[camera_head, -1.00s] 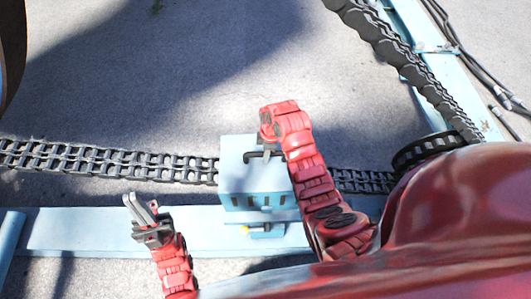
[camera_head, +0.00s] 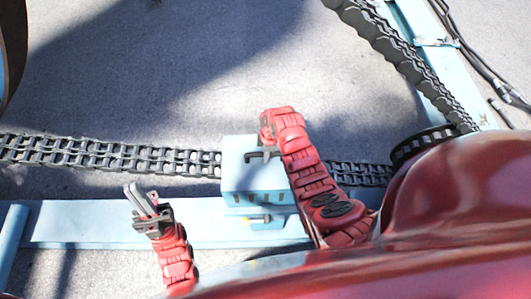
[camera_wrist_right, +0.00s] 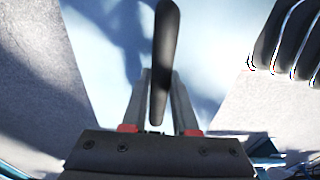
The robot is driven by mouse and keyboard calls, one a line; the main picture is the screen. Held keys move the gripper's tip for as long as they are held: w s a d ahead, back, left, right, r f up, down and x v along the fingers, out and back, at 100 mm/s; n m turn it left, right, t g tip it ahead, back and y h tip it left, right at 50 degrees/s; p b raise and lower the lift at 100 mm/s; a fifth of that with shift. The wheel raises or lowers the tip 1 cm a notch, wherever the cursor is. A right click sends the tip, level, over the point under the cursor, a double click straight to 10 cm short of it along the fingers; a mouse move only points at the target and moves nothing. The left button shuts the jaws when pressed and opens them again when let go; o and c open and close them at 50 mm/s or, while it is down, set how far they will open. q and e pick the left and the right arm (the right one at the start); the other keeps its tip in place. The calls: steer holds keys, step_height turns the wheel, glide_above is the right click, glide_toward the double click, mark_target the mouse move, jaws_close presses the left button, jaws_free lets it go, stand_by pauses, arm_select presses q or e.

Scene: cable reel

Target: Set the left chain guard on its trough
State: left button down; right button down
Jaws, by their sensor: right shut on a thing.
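The chain guard (camera_head: 258,178) is a light blue box with slots along its front and a dark handle (camera_head: 250,157) on top. It stands over the dark chain (camera_head: 110,155), at the blue trough (camera_head: 90,222). I cannot tell whether it rests on the trough or is just above it. My right gripper (camera_head: 266,153) is shut on the handle, which also shows between the fingers in the right wrist view (camera_wrist_right: 165,60). My left gripper (camera_head: 139,198) is empty, left of the guard above the trough. Its finger gap is too small to judge.
A second dark chain (camera_head: 400,60) runs diagonally at the upper right beside a blue beam (camera_head: 440,60). A dark round wheel (camera_head: 420,143) lies at the right chain end. Black cables (camera_head: 480,65) lie at the far right. The grey floor behind the guard is clear.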

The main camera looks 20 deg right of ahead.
steer(key=shift+f+b, duration=0.55)
steer(key=shift+b, duration=0.1)
steer(key=c, duration=0.7)
jaws_free()
steer(key=shift+r, duration=0.15)
